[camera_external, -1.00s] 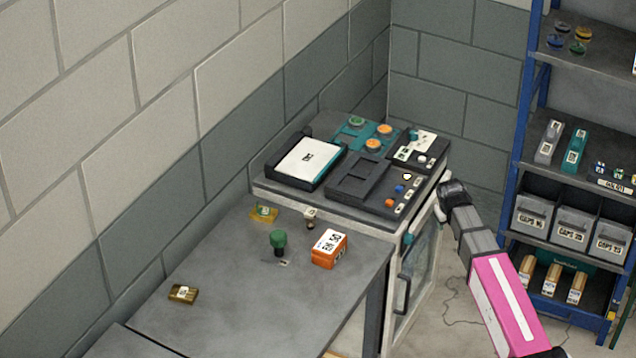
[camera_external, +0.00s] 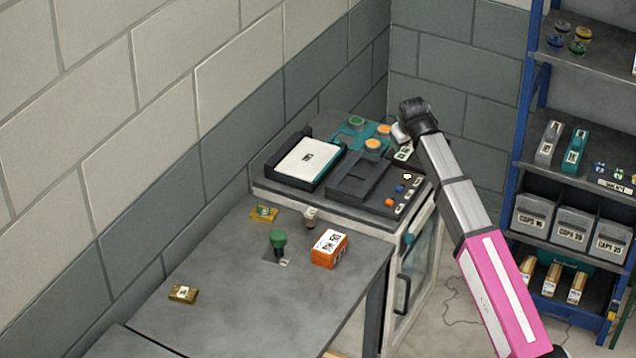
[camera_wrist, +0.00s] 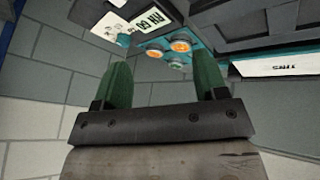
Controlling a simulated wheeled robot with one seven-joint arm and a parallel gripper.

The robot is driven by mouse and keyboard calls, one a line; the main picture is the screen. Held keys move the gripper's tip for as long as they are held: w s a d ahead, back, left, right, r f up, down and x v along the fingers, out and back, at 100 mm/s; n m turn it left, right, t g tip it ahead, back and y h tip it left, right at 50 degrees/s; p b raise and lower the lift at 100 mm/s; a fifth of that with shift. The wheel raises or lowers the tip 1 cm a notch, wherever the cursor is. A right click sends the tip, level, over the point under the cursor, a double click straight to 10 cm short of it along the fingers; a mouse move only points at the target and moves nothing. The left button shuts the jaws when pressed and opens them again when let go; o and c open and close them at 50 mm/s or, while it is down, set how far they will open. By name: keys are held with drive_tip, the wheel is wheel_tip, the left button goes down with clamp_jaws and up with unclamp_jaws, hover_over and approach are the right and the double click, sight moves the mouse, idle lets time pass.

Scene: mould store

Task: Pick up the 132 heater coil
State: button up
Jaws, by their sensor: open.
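My gripper (camera_wrist: 162,82) is open and empty in the wrist view, with two green fingers apart and the block wall between them. In the external view my wrist is above the back right corner of the dark-topped cabinet (camera_external: 260,185); the fingers do not show clearly there. I cannot read a 132 label on anything, so I cannot tell which item is the heater coil. A teal plate (camera_external: 352,138) with orange and green round pieces lies at the cabinet's back; it also shows beyond my fingers in the wrist view (camera_wrist: 192,40). A white labelled piece (camera_wrist: 112,27) is left of it.
A black tray with a white labelled sheet (camera_external: 308,158) and a dark panel (camera_external: 360,180) share the cabinet top. The grey table (camera_external: 230,290) holds an orange box (camera_external: 329,249), a green knob (camera_external: 278,240) and small pieces. A blue-framed shelf (camera_external: 520,150) stands right.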

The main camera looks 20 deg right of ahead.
sight(311, 212)
drive_tip(key=s+a+n+y, duration=0.1)
drive_tip(key=a, duration=0.3)
drive_tip(key=s+a+f+n, duration=0.1)
drive_tip(key=s+a, duration=0.1)
drive_tip(key=a, duration=0.3)
drive_tip(key=s+a+n+y, duration=0.1)
drive_tip(key=a, duration=0.4)
drive_tip(key=shift+s+f+g+y, duration=0.3)
drive_tip(key=shift+f+g, duration=0.05)
drive_tip(key=shift+g, duration=0.05)
drive_tip(key=s+a+f+n+g+y, duration=0.1)
drive_tip(key=s+a+n, duration=0.1)
drive_tip(key=s+a, duration=0.35)
drive_tip(key=s+a+n+g+y, duration=0.1)
drive_tip(key=s+a+n, duration=0.1)
drive_tip(key=a, duration=0.7)
drive_tip(key=x, duration=1.1)
drive_tip(key=shift+s+a, duration=0.1)
drive_tip(key=shift+a, duration=0.35)
drive_tip(key=c, duration=1.1)
